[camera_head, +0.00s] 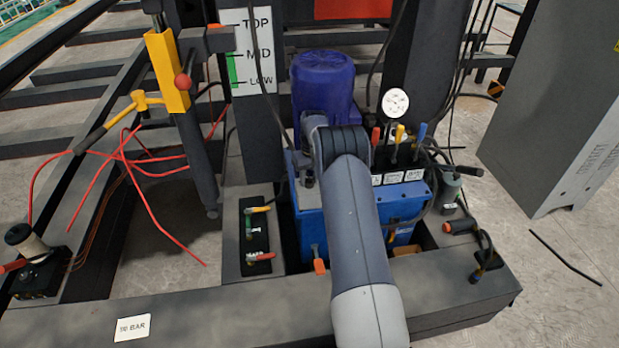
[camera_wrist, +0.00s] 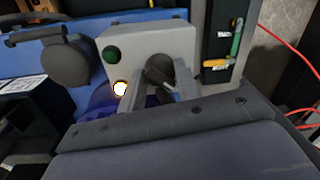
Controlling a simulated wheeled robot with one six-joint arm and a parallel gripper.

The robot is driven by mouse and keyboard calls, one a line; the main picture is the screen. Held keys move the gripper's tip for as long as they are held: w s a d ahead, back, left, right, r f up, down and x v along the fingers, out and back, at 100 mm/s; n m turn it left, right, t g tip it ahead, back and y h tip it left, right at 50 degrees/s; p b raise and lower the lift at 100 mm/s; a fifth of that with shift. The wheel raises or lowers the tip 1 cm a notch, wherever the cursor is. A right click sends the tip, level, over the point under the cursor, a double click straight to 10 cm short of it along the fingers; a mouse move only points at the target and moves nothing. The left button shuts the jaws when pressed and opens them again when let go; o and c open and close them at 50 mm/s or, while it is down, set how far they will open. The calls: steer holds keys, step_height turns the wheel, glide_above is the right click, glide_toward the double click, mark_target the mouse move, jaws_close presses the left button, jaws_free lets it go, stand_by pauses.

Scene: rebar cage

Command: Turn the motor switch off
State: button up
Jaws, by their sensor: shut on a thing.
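The motor switch shows in the wrist view as a black rotary knob (camera_wrist: 158,68) on a light grey box (camera_wrist: 148,42). A dark green round button (camera_wrist: 110,54) and a lamp (camera_wrist: 120,88) glowing white-yellow are on the same box. My gripper (camera_wrist: 168,76) is at the knob, its two grey fingers shut on it. The fingers partly cover the knob, so its exact angle is hard to read. In the head view my arm hides the switch box and the gripper. The blue motor (camera_head: 322,85) stands upright behind my arm.
A blue tank (camera_head: 312,232) with a gauge (camera_head: 396,103) and several coloured levers (camera_head: 398,135) is around my arm. A valve block with yellow and red handles (camera_head: 257,235) is left of it. Red hoses (camera_head: 150,160) lie at the left. A grey cabinet (camera_head: 560,110) stands right.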

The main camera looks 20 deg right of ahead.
steer(key=o, duration=1)
steer(key=shift+c, duration=0.2)
step_height(320, 180, up, 11)
steer(key=p, duration=0.1)
steer(key=shift+d, duration=0.35)
steer(key=shift+f, duration=0.15)
steer(key=f, duration=0.7)
steer(key=f+b, duration=0.1)
steer(key=f, duration=0.2)
steer(key=shift+a+f, duration=0.4)
